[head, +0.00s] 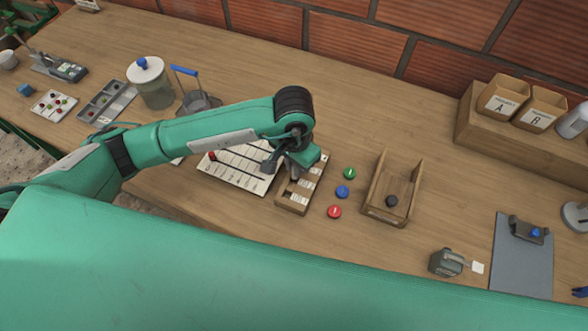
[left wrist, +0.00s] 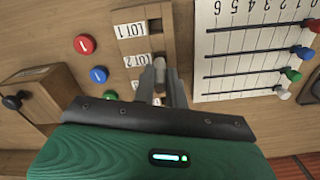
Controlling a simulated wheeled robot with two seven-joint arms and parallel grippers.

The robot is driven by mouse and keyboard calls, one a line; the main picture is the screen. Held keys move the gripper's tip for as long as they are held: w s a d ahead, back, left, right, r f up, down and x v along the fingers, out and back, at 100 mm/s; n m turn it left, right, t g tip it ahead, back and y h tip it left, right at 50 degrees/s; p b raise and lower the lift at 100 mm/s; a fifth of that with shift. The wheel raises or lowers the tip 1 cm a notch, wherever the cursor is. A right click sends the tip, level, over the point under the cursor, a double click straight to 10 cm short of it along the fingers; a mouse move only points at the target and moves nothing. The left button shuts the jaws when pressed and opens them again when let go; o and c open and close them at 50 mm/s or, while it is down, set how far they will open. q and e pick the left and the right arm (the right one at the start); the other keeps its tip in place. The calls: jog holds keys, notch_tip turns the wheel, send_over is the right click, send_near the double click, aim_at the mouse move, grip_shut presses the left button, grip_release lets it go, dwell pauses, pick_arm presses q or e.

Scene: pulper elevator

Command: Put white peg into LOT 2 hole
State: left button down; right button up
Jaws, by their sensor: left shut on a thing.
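My left gripper (head: 290,172) is over the small wooden lot board (head: 291,207) and hides part of it. In the left wrist view, the gripper (left wrist: 159,82) is shut on the white peg (left wrist: 159,63), whose pale rounded end shows between the fingers. The lot board (left wrist: 128,14) carries a LOT 1 label (left wrist: 131,30) and a LOT 2 label (left wrist: 137,60). The peg appears beside the LOT 2 label. I cannot tell whether its lower end is in the hole. My right gripper is not in view.
A white numbered board (head: 235,178) with coloured pegs lies beside the lot board. Green (head: 349,173), blue (head: 342,191) and red (head: 334,211) discs lie on its other side. A wooden tray (head: 377,212) with a black knob is farther right.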

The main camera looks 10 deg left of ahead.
aim_at(294, 178)
pick_arm(q)
notch_tip(294, 178, down, 3)
jog(key=shift+f+p, duration=0.1)
jog(key=shift+p, duration=0.3)
jog(key=shift+f, duration=0.25)
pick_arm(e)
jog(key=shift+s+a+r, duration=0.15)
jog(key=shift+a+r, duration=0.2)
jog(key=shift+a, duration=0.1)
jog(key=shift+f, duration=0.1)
pick_arm(q)
jog(key=shift+f+b, duration=0.15)
jog(key=shift+b, duration=0.15)
jog(key=c, duration=1.4)
grip_release()
jog(key=shift+c, duration=0.2)
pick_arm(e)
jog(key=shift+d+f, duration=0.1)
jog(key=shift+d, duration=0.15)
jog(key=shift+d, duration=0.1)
